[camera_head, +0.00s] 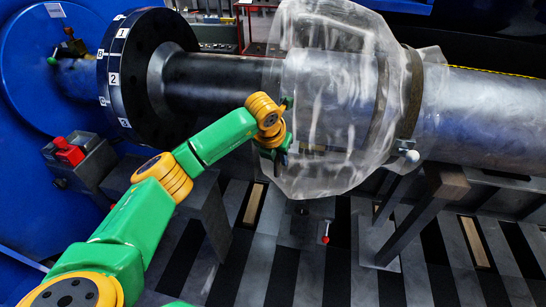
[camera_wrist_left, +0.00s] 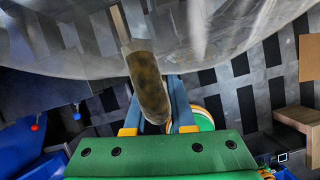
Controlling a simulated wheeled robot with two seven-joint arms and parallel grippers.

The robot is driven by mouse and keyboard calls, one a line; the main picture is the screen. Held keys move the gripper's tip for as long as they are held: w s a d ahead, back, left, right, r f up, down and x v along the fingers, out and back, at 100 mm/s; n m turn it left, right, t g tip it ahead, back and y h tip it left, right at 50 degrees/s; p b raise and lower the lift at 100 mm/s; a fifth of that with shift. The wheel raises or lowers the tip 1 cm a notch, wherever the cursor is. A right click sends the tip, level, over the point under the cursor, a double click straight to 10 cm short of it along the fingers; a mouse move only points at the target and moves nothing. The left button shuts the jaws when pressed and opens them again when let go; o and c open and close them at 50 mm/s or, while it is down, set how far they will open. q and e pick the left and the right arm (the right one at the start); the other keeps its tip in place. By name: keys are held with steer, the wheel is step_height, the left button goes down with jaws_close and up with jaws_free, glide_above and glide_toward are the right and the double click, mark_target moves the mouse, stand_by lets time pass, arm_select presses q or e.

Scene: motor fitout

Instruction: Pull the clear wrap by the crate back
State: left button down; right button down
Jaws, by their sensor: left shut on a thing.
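The clear wrap (camera_head: 335,110) is a large see-through sheet draped around the grey shaft, hanging below it. It also fills the upper part of the left wrist view (camera_wrist_left: 215,45). My left gripper (camera_head: 280,140) is at the wrap's lower left edge. In the left wrist view, its fingers are shut on a rounded brown tab (camera_wrist_left: 148,85) at the wrap's edge. The wrap partly hides the fingers' surroundings. A brown wooden box-like thing (camera_wrist_left: 298,118) stands at the right of the left wrist view; I cannot tell whether it is the crate. My right gripper is not in view.
The shaft (camera_head: 470,115) runs across the head view to a black numbered flange (camera_head: 112,75) and blue housing (camera_head: 30,80) at left. A brown band (camera_head: 410,95) circles it. A dark support stand (camera_head: 430,200) is below right. The slatted floor below looks mostly open.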

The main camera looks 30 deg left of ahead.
arm_select(q)
steer(key=shift+r, duration=0.1)
steer(key=c, duration=0.8)
jaws_free()
steer(key=shift+o, duration=0.2)
steer(key=b+v, duration=0.1)
steer(key=v, duration=0.6)
steer(key=shift+b, duration=0.4)
steer(key=shift+a, duration=0.1)
